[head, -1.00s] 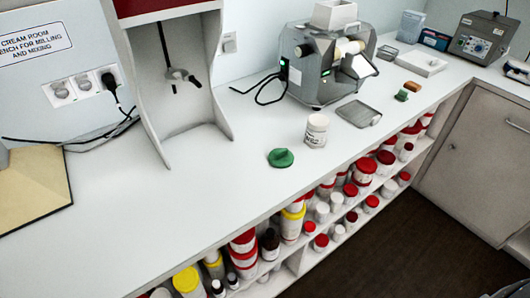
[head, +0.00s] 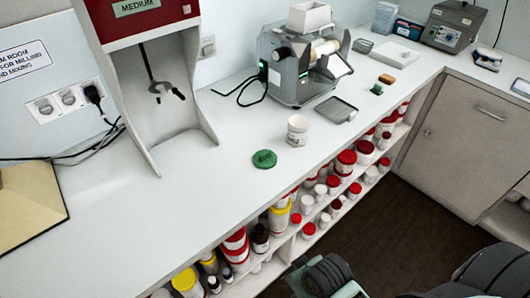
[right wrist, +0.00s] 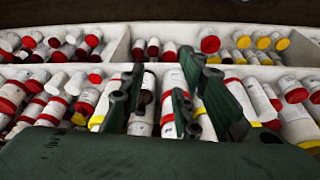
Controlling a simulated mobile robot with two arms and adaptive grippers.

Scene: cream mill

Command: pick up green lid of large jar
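The green lid (head: 264,159) lies flat on the white bench near its front edge, with a raised grip on top. The large white jar (head: 297,131) stands upright just behind and to the right of it, apart from it. My right gripper (head: 325,277) shows at the bottom of the head view, below and in front of the bench edge, well away from the lid. In the right wrist view my right gripper (right wrist: 165,88) has its fingers apart with nothing held between them; the lid is not in that view. My left gripper is not in view.
The shelves under the bench (right wrist: 130,45) hold several jars and bottles with red and yellow lids. A mill (head: 300,65) and a metal tray (head: 336,110) stand behind the jar. A red-topped stand (head: 150,25) is at left. The bench around the lid is clear.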

